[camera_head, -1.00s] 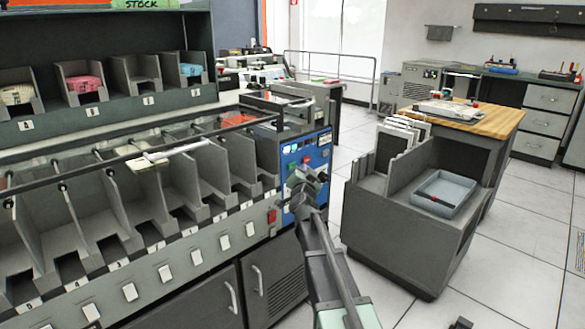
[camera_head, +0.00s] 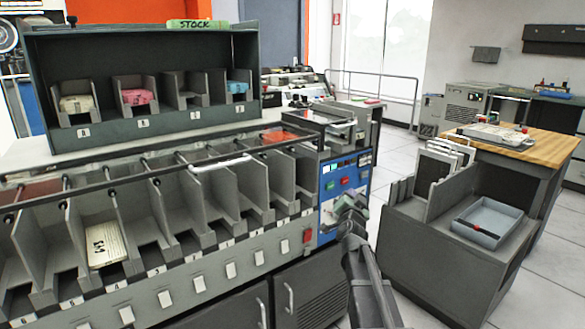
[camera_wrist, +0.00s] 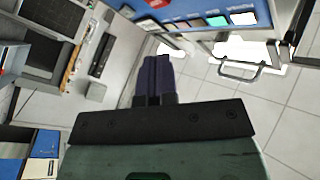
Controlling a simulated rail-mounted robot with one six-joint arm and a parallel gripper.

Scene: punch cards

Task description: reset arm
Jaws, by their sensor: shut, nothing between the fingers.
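My gripper (camera_wrist: 157,75) shows in the wrist view with its two dark fingers side by side, shut and empty. In the head view my gripper (camera_head: 349,203) is in front of the blue control panel (camera_head: 345,183) at the right end of the sorter. My arm reaches up to it from the bottom of the picture. I cannot tell from the head view how far the fingers are from the panel.
A card stack (camera_head: 104,245) leans in a left pocket of the sorter (camera_head: 230,255). The stock shelf (camera_head: 150,118) above holds coloured card decks. A grey cart (camera_head: 440,255) with a tray (camera_head: 491,222) stands at right, beside a wooden-topped table (camera_head: 548,148). Floor shows between sorter and cart.

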